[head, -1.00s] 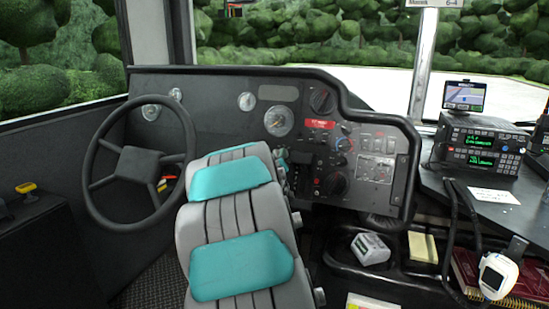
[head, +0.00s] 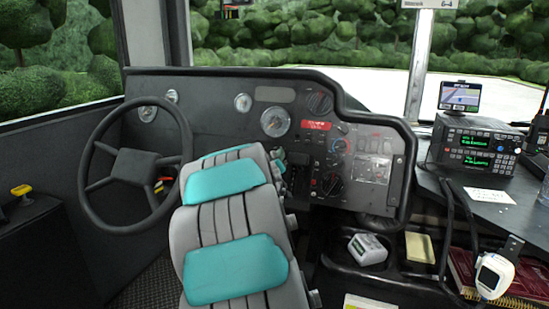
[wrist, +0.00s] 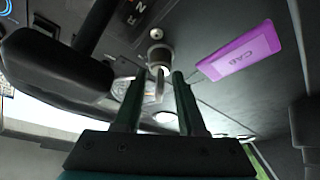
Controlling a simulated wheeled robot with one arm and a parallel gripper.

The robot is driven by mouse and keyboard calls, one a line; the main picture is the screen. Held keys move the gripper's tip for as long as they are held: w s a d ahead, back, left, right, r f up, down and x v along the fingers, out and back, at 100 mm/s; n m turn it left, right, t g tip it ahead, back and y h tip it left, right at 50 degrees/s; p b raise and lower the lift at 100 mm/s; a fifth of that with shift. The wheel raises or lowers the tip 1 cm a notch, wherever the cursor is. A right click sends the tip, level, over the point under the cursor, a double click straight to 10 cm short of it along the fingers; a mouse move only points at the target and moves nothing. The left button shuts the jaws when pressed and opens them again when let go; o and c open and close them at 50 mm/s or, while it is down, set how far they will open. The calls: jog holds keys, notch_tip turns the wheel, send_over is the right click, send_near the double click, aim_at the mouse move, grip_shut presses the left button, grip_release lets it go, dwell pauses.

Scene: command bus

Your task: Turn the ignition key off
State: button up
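In the wrist view, my gripper (wrist: 160,74) is open, with its two dark fingers spread. The ignition key (wrist: 157,88) shows as a grey, upright shape between the fingers, below a round silver lock (wrist: 159,55). I see a gap on either side of the key, and cannot tell whether either finger touches it. A purple tag (wrist: 240,52) reading CAB, shown upside down, is to the right of the lock. In the head view, the key and my fingertips cannot be made out near the dashboard (head: 205,110).
The steering wheel (head: 135,165) is left of the grey and teal shape in the middle. A radio (head: 473,145) and small screen (head: 459,96) stand at the right. A white box (head: 367,249) sits in the lower shelf. A dark rounded part (wrist: 55,68) is left of my fingers in the wrist view.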

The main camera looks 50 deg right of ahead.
jog(key=v, duration=0.7)
jog(key=shift+s+a+b, duration=0.15)
jog(key=shift+a+b, duration=0.2)
jog(key=shift+b, duration=0.1)
jog(key=w+a+f+n+y, duration=0.1)
jog(key=w+a+f+y, duration=0.1)
jog(key=a+f+y, duration=0.45)
jog(key=w+a+f+y, duration=0.1)
jog(key=w+a+f, duration=0.2)
jog(key=a, duration=0.7)
jog(key=s+a+f+n+g+y, duration=0.1)
jog(key=s+a+f+y, duration=0.15)
jog(key=a, duration=0.45)
jog(key=s+a+f+n+g+y, duration=0.15)
jog(key=a+f, duration=0.25)
jog(key=a, duration=0.4)
jog(key=s+a+f+n+g+y, duration=0.1)
jog(key=s+a+f+g+y, duration=0.25)
jog(key=s+a, duration=0.8)
jog(key=s+a+g, duration=0.2)
jog(key=s+a, duration=0.1)
jog(key=s, duration=0.4)
jog(key=s+a+r+g, duration=0.1)
jog(key=s+a+g, duration=0.1)
jog(key=s, duration=0.4)
jog(key=shift+s+a+r+n+g+y, duration=0.3)
jog(key=shift+s+a+n+g, duration=0.05)
jog(key=shift+a+n+g, duration=0.1)
